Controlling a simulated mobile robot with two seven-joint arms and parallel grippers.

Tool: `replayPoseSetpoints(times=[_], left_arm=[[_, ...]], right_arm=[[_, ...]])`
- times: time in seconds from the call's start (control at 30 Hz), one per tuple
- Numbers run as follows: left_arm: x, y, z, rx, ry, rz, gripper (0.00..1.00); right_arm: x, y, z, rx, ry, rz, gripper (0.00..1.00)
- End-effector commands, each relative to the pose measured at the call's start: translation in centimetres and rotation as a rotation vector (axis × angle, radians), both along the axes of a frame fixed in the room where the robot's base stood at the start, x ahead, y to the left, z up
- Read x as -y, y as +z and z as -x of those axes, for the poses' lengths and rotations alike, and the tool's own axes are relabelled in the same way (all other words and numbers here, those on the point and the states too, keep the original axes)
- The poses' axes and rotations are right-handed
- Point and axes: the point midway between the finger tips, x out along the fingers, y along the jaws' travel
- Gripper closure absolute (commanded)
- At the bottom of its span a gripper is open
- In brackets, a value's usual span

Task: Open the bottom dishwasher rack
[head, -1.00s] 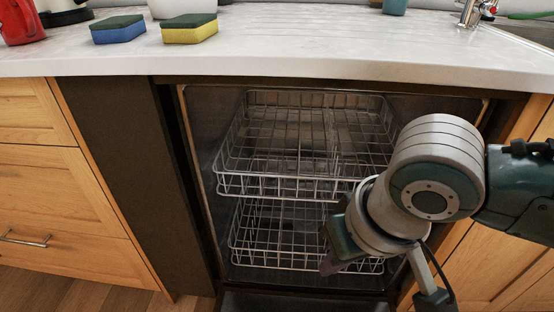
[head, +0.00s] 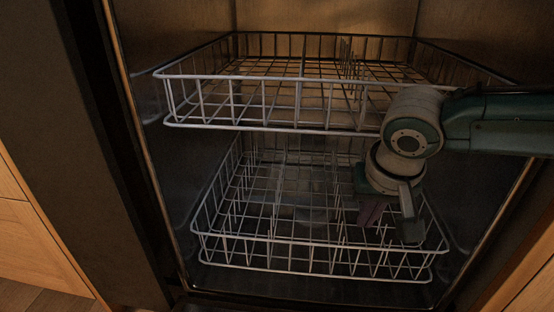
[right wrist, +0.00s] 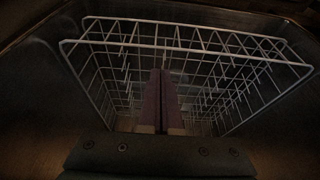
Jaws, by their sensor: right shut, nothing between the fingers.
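The bottom dishwasher rack (head: 275,240) is a white wire basket low in the open dishwasher, below the top rack. My right gripper (head: 371,214) reaches in from the right, under the top rack, and points down over the right part of the bottom rack, behind its front wall. In the right wrist view the two dark purple fingers (right wrist: 160,85) are together and empty, in front of the wires of a rack (right wrist: 190,45), which looks like the bottom one. Whether they touch a wire I cannot tell. My left gripper is not in view.
The top rack (head: 270,128) hangs close above my right gripper, and my forearm crosses its right front corner. The dark dishwasher side walls stand close on both sides. Both racks look empty. A wooden cabinet (head: 30,240) is at the left.

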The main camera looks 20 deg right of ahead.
Motion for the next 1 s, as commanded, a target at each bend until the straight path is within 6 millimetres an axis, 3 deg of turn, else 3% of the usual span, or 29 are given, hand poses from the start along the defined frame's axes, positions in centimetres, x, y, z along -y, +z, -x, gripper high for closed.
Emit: replayPoseSetpoints(times=[0.5,0.7,1.0], left_arm=[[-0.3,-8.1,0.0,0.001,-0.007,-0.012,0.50],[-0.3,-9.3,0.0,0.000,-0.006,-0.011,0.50],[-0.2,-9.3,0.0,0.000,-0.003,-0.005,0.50]], right_arm=[[1.3,-7.9,-2.2,0.002,0.001,0.001,1.00],[1.5,-9.0,-2.7,0.002,0.003,-0.001,1.00],[1.6,-9.0,-2.8,0.001,0.003,-0.002,1.00]])
